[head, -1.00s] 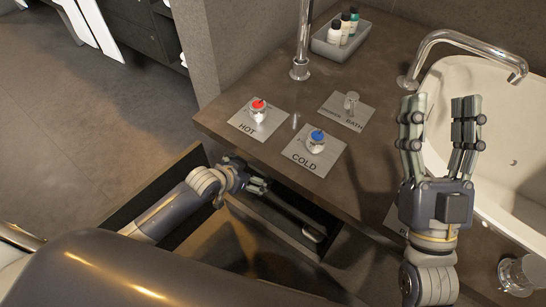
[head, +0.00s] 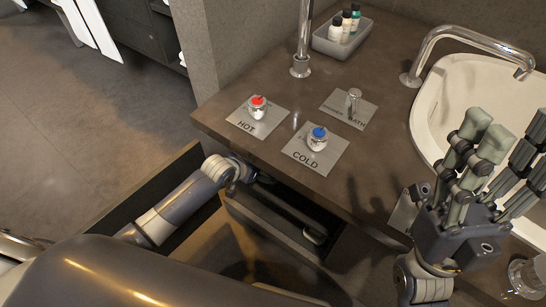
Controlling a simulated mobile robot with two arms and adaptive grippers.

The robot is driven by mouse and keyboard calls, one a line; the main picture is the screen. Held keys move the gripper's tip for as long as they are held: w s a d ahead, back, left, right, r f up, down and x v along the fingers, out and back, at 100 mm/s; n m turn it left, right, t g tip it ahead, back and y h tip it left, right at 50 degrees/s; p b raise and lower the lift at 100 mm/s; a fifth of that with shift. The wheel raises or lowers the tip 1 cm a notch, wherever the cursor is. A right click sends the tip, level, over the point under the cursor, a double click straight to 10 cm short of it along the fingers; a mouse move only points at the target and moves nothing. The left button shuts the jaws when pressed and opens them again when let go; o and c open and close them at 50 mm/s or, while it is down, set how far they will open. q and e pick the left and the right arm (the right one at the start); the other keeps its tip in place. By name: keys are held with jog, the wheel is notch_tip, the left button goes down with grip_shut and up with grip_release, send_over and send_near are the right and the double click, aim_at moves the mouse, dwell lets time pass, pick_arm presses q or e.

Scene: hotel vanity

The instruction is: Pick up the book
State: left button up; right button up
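I see no book in the head view. My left gripper (head: 250,174) is at the front edge of the counter, over the open drawer (head: 268,218). Its fingers are mostly hidden under the counter edge, so I cannot tell whether it is open or holds anything. My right gripper (head: 503,165) is raised over the counter in front of the basin, fingers pointing up and spread, with nothing between them.
The dark counter (head: 225,110) carries a red-topped HOT knob (head: 257,107), a blue-topped COLD knob (head: 317,139), a bath lever (head: 354,99) and a bottle tray (head: 328,45). A curved faucet (head: 470,37) reaches over the white basin (head: 450,90).

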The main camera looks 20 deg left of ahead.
pick_arm(q)
jog(key=shift+w, duration=0.1)
jog(key=shift+c, duration=0.2)
jog(key=c, duration=1)
jog(key=shift+c, duration=0.2)
